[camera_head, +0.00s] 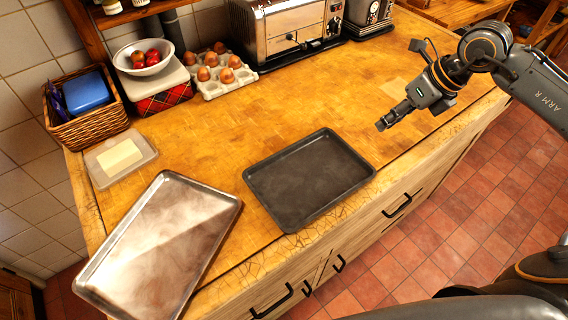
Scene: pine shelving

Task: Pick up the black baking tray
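The black baking tray (308,178) lies flat on the wooden counter, near its front edge, in the middle of the head view. My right gripper (382,124) is above the counter to the right of the tray and apart from it. Its fingers point down and to the left, and they look close together, but I cannot tell whether they are open or shut. No object shows in it. My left gripper is not in view.
A silver tray (160,250) lies left of the black one, over the counter's front edge. A butter dish (122,158), wicker basket (88,126), egg carton (219,76) and toaster (287,30) stand behind. The wooden counter (352,96) is clear behind the black tray.

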